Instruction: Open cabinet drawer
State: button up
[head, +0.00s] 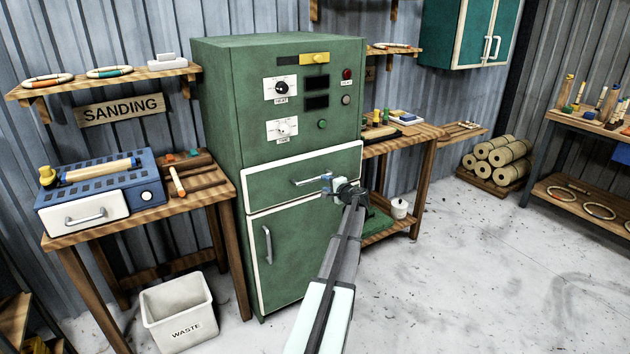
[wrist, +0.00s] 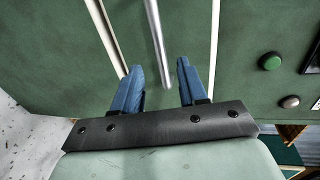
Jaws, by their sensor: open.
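The green cabinet (head: 222,125) has a drawer (head: 262,185) with a white edge and a metal bar handle (head: 302,182). The drawer front looks shut. My gripper (head: 328,184) is in front of the drawer, at the right end of the handle. In the wrist view my gripper (wrist: 160,68) has two blue fingers spread apart with nothing clamped. The end of the handle (wrist: 156,45) shows between the fingers there; I cannot tell whether either finger touches it. My arm hides the lower right part of the cabinet in the head view.
Below the drawer is a cabinet door (head: 295,250) with its own handle (head: 267,245). Knobs and buttons sit on the panel above. A wooden table (head: 215,187) stands left, a workbench (head: 425,131) right. The floor (head: 480,270) at right is clear.

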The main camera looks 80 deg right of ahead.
aim_at(316, 180)
jog(key=x, duration=0.9)
jog(key=shift+w+d, duration=0.2)
jog(key=shift+c, duration=0.4)
grip_shut()
